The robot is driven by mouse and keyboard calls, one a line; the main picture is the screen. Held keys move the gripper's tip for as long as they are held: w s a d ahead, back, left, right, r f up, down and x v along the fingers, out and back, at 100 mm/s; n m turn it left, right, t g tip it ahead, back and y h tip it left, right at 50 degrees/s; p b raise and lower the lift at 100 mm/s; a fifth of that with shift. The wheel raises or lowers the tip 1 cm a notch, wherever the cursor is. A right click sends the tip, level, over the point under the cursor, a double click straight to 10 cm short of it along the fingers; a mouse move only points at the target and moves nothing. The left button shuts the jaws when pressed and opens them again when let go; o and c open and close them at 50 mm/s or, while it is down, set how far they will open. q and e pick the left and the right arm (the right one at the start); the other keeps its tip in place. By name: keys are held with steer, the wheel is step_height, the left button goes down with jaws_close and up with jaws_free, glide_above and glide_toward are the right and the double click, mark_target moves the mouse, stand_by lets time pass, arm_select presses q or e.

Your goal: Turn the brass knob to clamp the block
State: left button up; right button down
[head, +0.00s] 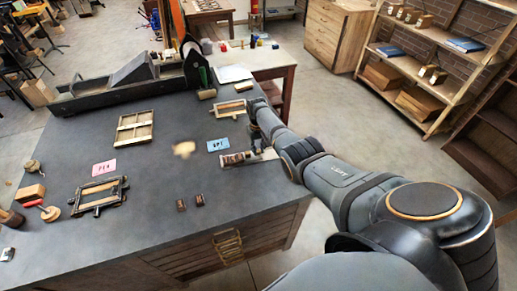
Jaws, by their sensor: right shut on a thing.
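My right arm reaches in from the lower right over the dark table. Its gripper (264,147) points down at the right end of a small tray-like fixture (273,155) near the table's right edge. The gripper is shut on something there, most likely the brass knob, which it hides. A brown block or row of blocks (234,159) lies in the left part of the fixture. I cannot tell whether the block is held tight. My left gripper is not in view.
A blue card (218,145) lies behind the fixture and a pink card (104,168) further left. Wooden frames (134,127) and (98,186) lie on the table (130,225). Two small dark blocks (181,205) and (199,199) sit near the front. A long dark press (120,92) stands at the back.

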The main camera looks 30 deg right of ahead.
steer(key=c, duration=1.2)
jaws_free()
